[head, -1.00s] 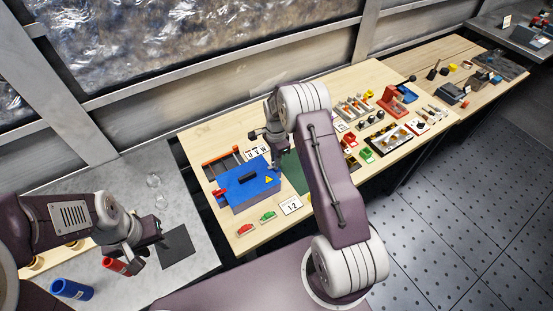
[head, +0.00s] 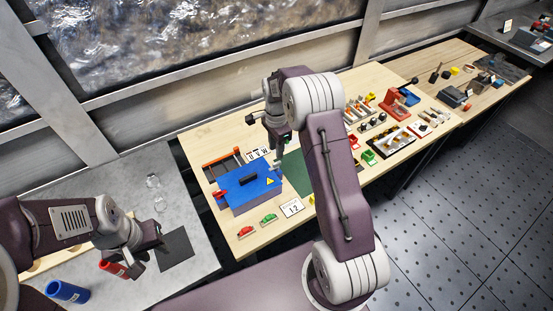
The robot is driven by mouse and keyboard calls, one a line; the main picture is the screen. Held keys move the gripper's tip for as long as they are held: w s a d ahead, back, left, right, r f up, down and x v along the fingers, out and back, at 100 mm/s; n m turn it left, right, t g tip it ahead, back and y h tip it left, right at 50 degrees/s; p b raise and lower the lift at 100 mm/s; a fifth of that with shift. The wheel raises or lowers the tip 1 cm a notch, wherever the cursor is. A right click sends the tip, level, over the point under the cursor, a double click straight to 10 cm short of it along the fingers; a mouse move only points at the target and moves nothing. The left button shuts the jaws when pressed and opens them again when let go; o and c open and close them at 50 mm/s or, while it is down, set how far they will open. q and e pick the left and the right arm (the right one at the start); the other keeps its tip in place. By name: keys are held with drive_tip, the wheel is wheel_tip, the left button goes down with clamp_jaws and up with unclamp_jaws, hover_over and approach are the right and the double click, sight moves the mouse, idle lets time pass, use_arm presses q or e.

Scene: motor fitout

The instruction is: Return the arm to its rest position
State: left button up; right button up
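My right arm reaches over the wooden workbench (head: 215,140). Its gripper (head: 276,160) hangs beside the back right corner of a blue-topped box (head: 247,192). The fingers are small and partly hidden by the wrist, so their opening is unclear. No held object is visible there. My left gripper (head: 152,252) is low over the grey table at the left, near a red cylinder (head: 113,268) and a dark square mat (head: 175,250). Its fingertips are too small to show whether they are open or touching anything.
A blue cylinder (head: 67,291) lies at the lower left. Red and green pieces (head: 269,219) and a "12" card (head: 292,209) lie before the box. A green mat (head: 296,172) is beside it. Several parts and trays fill the bench's right side.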

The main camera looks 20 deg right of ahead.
drive_tip(key=shift+r, duration=0.9)
drive_tip(key=s+a+r+n+t+b, duration=0.1)
drive_tip(key=s+a+r+n+b, duration=0.15)
drive_tip(key=s+a+r, duration=0.35)
drive_tip(key=s+f+n, duration=0.3)
drive_tip(key=s+n, duration=0.4)
drive_tip(key=s, duration=0.1)
drive_tip(key=s+f+n, duration=0.3)
drive_tip(key=s+n, duration=0.3)
drive_tip(key=s, duration=0.2)
drive_tip(key=shift+f+n, duration=0.25)
drive_tip(key=shift+n, duration=0.1)
